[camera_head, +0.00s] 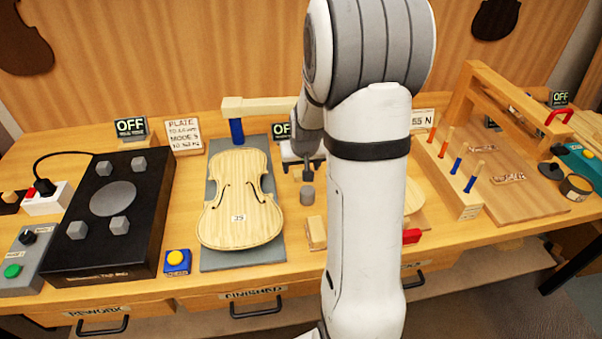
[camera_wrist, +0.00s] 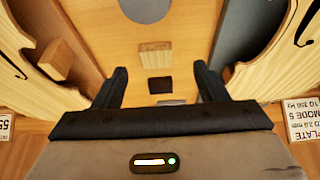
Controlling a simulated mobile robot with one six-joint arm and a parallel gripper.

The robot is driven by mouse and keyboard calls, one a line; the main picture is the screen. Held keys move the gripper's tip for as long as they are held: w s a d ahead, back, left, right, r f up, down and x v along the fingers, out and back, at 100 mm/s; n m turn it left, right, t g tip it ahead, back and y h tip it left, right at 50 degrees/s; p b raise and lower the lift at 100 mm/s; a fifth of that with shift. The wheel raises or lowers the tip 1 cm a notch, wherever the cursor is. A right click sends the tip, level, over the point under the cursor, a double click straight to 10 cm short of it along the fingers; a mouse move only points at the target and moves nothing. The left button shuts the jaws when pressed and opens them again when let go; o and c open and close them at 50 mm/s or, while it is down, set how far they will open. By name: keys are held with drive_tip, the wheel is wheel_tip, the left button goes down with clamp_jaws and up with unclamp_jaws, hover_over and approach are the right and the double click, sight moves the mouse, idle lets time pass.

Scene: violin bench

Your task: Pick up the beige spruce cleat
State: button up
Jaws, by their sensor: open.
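A small beige block, which looks like the spruce cleat (camera_wrist: 156,60), lies on the bench between and just beyond my fingertips in the wrist view. A small dark block (camera_wrist: 160,85) lies beside it, nearer my palm. My gripper (camera_wrist: 160,72) is open, with one finger on each side and nothing held. In the head view my gripper (camera_head: 302,164) points down over the bench, right of the left violin plate (camera_head: 240,205). My arm hides part of the bench there.
A larger wooden block (camera_wrist: 57,60) lies to the left in the wrist view, by the second violin plate (camera_wrist: 30,75). A black box (camera_head: 112,215) and a rack of coloured tools (camera_head: 455,185) flank the area.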

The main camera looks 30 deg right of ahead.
drive_tip(key=shift+d+p+x, duration=0.2)
drive_tip(key=shift+x, duration=1.15)
drive_tip(key=shift+d+p+x, duration=0.15)
drive_tip(key=shift+x, duration=1.2)
drive_tip(key=shift+w+r, duration=0.15)
drive_tip(key=c, duration=1)
